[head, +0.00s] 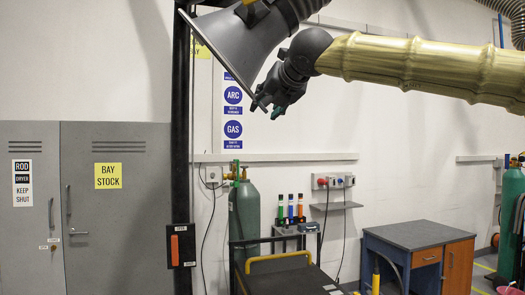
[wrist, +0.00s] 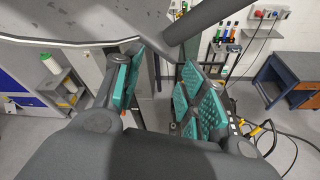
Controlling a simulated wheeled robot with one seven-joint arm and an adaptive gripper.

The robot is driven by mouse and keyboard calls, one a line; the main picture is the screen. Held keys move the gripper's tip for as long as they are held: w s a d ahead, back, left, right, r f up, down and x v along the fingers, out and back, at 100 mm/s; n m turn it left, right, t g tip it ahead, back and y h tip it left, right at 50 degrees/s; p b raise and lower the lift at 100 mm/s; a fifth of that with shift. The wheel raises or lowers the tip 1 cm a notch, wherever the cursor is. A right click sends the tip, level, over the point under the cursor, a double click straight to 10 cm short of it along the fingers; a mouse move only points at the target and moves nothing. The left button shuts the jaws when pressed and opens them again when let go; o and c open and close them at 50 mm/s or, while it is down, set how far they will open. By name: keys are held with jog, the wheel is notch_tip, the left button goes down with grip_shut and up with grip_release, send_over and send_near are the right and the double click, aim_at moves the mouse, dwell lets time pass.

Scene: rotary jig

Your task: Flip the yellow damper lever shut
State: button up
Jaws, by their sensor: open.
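A dark grey extraction hood (head: 228,45) hangs at the top of the head view. A small yellow piece (head: 249,2) shows at its upper part, cut by the frame's top edge; it may be the damper lever, but its position cannot be read. My gripper (head: 266,104) is just right of the hood's lower rim in the picture, pointing down-left. In the wrist view my gripper (wrist: 160,82) is open, its teal pads apart, with nothing seen held between them. The hood's grey rim (wrist: 70,40) spans the top left there. No yellow lever is recognisable in the wrist view.
A black post (head: 181,120) carries an orange handle (head: 174,248) on a labelled black plate. A green gas cylinder (head: 245,215), a dark cart with a yellow rail (head: 280,257) and a workbench (head: 415,237) stand below. Grey lockers (head: 105,200) are at left.

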jog(key=w+a+f+n+h, duration=0.1)
jog(key=w+f+n, duration=0.1)
jog(key=f, duration=0.9)
jog(key=shift+w+a+f+h, duration=0.15)
jog(key=shift+w+f+h, duration=0.2)
jog(key=shift+w, duration=0.45)
